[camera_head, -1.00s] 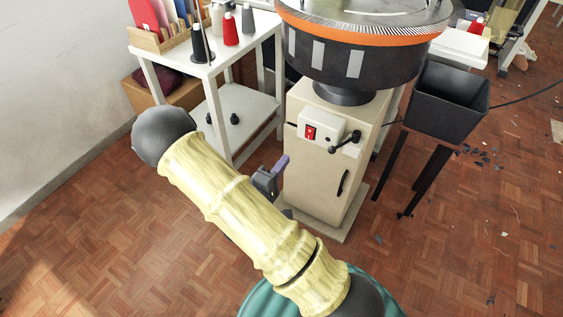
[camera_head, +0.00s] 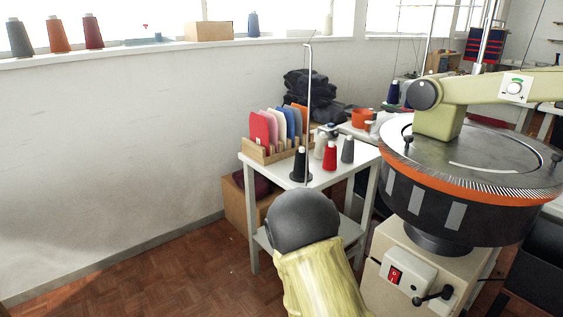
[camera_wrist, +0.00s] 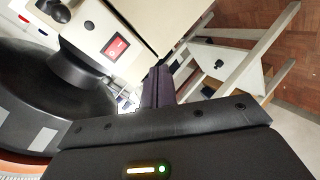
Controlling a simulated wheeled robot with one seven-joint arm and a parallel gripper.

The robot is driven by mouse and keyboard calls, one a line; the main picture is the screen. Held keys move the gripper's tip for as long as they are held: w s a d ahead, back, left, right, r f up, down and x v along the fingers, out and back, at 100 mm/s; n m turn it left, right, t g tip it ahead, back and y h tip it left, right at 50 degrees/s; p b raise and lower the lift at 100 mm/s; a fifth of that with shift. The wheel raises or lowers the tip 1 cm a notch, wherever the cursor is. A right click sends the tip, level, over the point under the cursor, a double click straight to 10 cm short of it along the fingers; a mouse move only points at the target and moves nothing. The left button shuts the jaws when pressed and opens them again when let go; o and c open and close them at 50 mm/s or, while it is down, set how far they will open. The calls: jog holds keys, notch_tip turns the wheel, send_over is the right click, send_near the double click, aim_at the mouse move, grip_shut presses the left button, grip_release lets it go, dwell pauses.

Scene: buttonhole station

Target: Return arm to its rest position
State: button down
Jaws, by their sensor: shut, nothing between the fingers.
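My arm, pale yellow with a dark round joint, rises from the bottom middle of the head view, in front of the white side table. My gripper is out of sight in the head view. In the wrist view, my gripper (camera_wrist: 158,87) shows its dark purplish fingers together, shut and empty. Beyond the fingers are the cream machine cabinet with its red switch (camera_wrist: 115,47) and the white side table (camera_wrist: 240,80). No contact with either is visible.
The round dark machine with an orange rim (camera_head: 465,187) stands at right. The side table (camera_head: 262,170) carries thread cones and a wooden rack (camera_head: 262,152) of coloured pieces. A black bin (camera_head: 540,265) is at the right edge. Floor (camera_head: 150,280) at lower left is clear.

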jog(key=s+a+r+m+g+y, duration=0.3)
jog(key=s+r+g+y, duration=0.55)
jog(key=s, duration=0.55)
notch_tip(320, 180, up, 34)
jog(key=t+p, duration=0.1)
jog(key=p, duration=3.1)
jog(key=shift+d+t+p, duration=0.15)
jog(key=shift+t+p, duration=0.2)
jog(key=shift+s+f, duration=0.1)
jog(key=shift+f, duration=0.05)
